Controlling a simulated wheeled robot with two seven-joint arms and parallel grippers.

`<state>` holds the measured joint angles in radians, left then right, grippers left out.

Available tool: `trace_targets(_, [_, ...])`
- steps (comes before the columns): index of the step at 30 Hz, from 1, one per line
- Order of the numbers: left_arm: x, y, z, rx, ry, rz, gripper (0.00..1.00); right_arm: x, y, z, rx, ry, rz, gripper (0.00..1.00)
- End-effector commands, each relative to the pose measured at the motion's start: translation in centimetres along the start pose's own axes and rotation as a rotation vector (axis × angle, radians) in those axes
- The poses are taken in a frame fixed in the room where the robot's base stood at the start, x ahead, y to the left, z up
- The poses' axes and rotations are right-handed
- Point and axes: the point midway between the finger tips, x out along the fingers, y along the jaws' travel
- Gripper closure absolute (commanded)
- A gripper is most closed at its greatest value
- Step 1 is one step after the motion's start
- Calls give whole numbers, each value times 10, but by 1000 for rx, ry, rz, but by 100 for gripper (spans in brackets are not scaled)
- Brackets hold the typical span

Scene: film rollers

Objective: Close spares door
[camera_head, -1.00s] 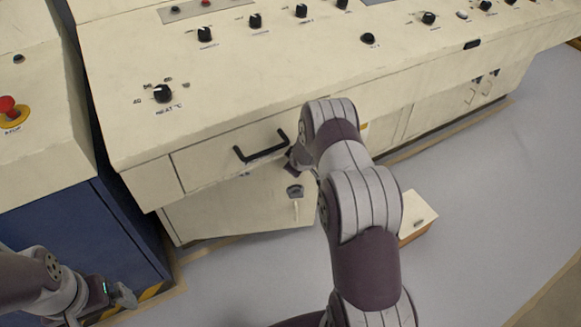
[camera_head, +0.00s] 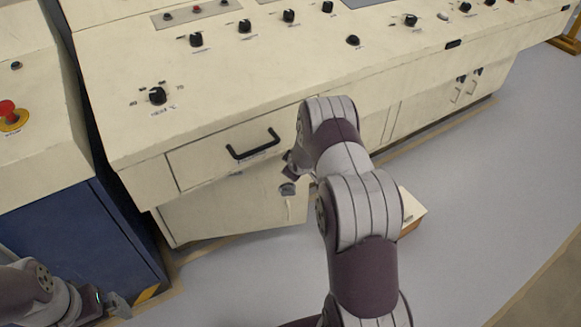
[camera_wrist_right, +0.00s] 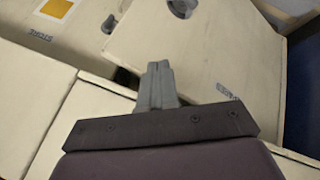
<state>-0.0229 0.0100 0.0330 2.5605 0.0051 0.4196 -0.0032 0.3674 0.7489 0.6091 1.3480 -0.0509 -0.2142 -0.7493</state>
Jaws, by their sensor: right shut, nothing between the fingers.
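The spares door (camera_head: 235,208) is a cream panel under the drawer with the black handle.
The drawer's black handle (camera_head: 253,145) sticks out just above the door. A blue cabinet (camera_head: 80,235) stands at the left. A cream-topped box (camera_head: 411,207) is on the floor behind my right arm. The grey floor (camera_head: 480,190) at the right is clear.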

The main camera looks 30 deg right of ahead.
Motion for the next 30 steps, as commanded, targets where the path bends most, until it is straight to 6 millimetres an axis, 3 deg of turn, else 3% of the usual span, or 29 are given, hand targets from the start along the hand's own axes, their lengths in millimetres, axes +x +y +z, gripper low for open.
trace_targets(6, [-14, 0, -2, 0, 0, 0, 0, -46, 17, 10, 1, -3, -2, 100])
trace_targets(11, [-15, 0, -2, 0, 0, 0, 0, -60, 22, 15, 1, -4, -3, 100])
trace_targets(14, [15, 0, 2, 0, 0, 0, 0, -39, 11, 32, 6, -8, -1, 100])
trace_targets(18, [106, 0, 13, 0, -1, 0, 0, 31, -49, 102, 55, -15, -9, 100])
trace_targets(21, [167, 0, 20, 0, -2, 0, 0, 71, -80, 133, 217, 141, 94, 100])
trace_targets(22, [180, 0, 22, 0, -2, 0, 0, 75, -85, 137, 281, 208, 134, 100])
trace_targets(25, [192, 0, 23, 0, -2, 0, 0, 58, -81, 130, 465, 437, 244, 100])
trace_targets(30, [181, 0, 21, 0, 1, 0, 0, 3, -58, 105, 658, 756, 341, 100])
